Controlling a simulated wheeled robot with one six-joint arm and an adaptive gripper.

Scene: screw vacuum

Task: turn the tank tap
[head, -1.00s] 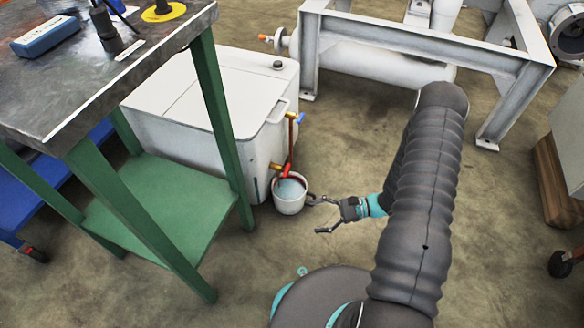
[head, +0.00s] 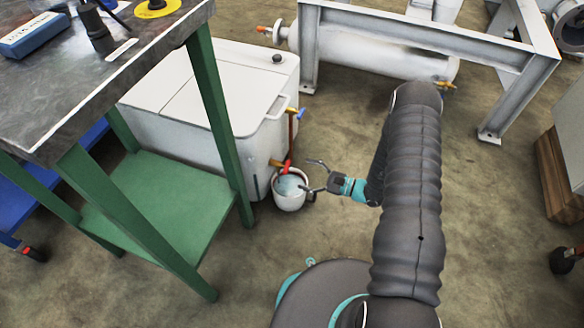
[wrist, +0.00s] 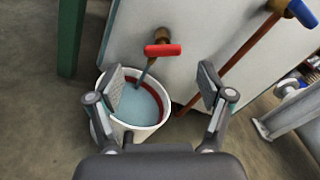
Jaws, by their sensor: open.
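The tank (head: 195,120) is a white box on the floor. Its tap (head: 287,166) has a red handle and a brass body low on the tank's side. In the wrist view the red tap handle (wrist: 162,50) lies ahead, between and beyond my fingertips. A white bucket (head: 290,203) stands under the tap, and pale blue liquid shows in it. A thin stream seems to run from the spout into the bucket. My gripper (head: 312,176) is open and empty, just right of the bucket and tap, touching neither as far as I can tell.
A blue-handled valve (head: 299,114) with a reddish pipe sits higher on the tank's right side. A green-legged workbench (head: 150,195) stands left of the tank. A grey metal frame (head: 430,50) stands behind.

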